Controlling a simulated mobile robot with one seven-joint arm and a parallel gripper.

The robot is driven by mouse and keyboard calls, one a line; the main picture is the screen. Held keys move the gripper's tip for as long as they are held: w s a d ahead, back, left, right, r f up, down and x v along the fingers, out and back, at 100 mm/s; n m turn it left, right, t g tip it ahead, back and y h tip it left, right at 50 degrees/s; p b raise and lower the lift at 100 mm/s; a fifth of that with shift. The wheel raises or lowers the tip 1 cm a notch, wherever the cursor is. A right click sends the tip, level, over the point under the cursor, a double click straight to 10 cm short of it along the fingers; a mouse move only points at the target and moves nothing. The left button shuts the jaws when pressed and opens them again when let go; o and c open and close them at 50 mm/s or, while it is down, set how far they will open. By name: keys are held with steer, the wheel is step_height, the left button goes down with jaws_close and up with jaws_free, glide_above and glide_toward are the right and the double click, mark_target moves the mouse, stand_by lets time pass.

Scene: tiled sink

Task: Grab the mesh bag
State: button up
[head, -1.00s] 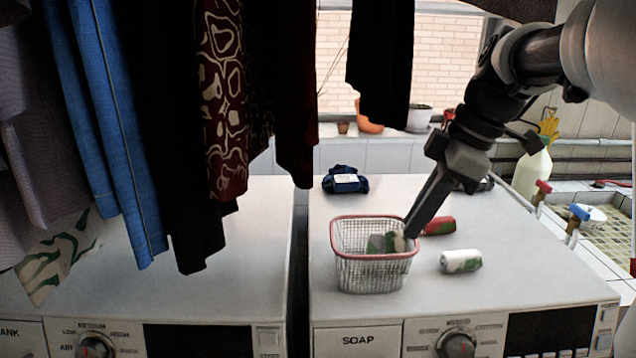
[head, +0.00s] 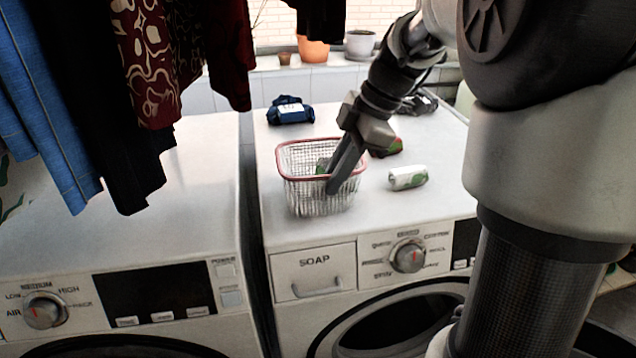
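The clearest mesh item is a wire-mesh basket (head: 312,197) with a red rim, upright on the right washing machine. Something green and grey lies inside it; my gripper partly hides this. I cannot make out a soft mesh bag for certain. My gripper (head: 335,185) points down at the basket's right side, its two dark fingers overlapping the red rim. I cannot tell whether the fingers straddle the rim or are closed on it.
A navy bundle (head: 290,111) and a dark item (head: 418,104) lie behind. Clothes (head: 130,160) hang at left. The left machine's top (head: 190,215) is clear.

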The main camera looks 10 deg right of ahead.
steer(key=x, duration=0.5)
steer(key=shift+f+b, duration=0.35)
steer(key=shift+d+f+b, duration=0.1)
steer(key=shift+f+b, duration=0.15)
steer(key=shift+b, duration=0.2)
stand_by(0.5)
jaws_close()
steer(key=shift+r, duration=0.2)
